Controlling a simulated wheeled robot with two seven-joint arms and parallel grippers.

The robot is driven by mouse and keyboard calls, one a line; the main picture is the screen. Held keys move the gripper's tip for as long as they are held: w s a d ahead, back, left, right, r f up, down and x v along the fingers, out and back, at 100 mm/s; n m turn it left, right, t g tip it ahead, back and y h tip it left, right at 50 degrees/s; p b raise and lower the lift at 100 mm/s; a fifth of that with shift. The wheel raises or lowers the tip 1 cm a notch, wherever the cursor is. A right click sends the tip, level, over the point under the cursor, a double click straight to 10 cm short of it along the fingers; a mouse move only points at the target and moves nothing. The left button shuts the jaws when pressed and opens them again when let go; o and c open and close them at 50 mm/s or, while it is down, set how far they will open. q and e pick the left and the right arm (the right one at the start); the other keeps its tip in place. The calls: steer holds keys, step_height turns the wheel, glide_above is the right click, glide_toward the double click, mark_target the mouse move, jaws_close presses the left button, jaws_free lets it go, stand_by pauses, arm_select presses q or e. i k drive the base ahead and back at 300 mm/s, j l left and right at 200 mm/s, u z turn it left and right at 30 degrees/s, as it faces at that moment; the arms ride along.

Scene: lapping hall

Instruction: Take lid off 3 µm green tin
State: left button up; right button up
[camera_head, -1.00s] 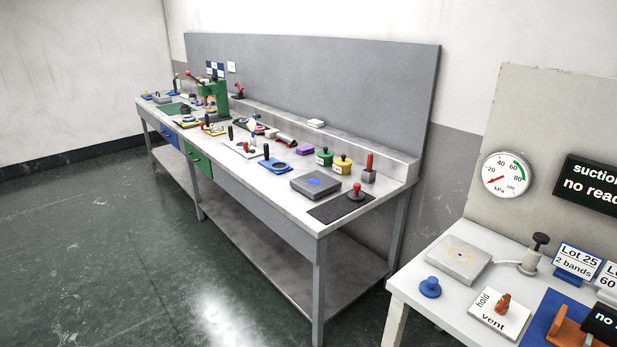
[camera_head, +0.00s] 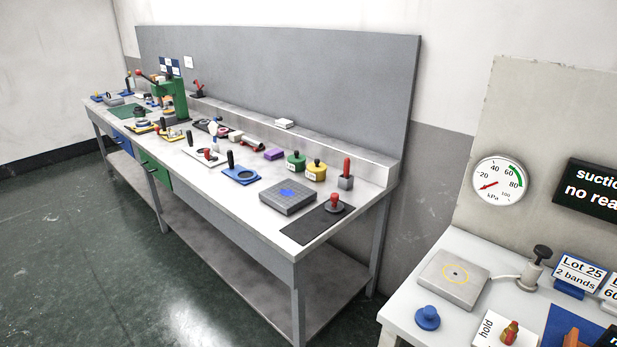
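The green tin (camera_head: 296,161) stands upright on the long grey workbench, towards its right end. A dark knob shows on its top, so a lid appears to be on it. A small white label is on its front, too small to read. A yellow tin (camera_head: 316,171) with a similar dark knob stands close beside it on the right. Neither of my grippers is in the picture.
A second table (camera_head: 403,317) stands at right. Floor in front is clear.

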mark_target(296, 158)
steer(key=i+j+z, duration=0.1)
steer(key=z, duration=0.35)
steer(key=j+z, duration=0.1)
steer(key=z, duration=0.4)
steer(key=i+j+z, duration=0.1)
steer(key=z, duration=0.35)
steer(key=j+z, duration=0.25)
steer(key=j, duration=0.4)
steer(key=j+z, duration=0.25)
steer(key=j, duration=0.35)
steer(key=j+z, duration=0.3)
steer(key=j, duration=0.35)
steer(key=k+j+z, duration=0.25)
steer(key=j, duration=1.15)
steer(key=i+j, duration=0.15)
steer(key=j, duration=0.65)
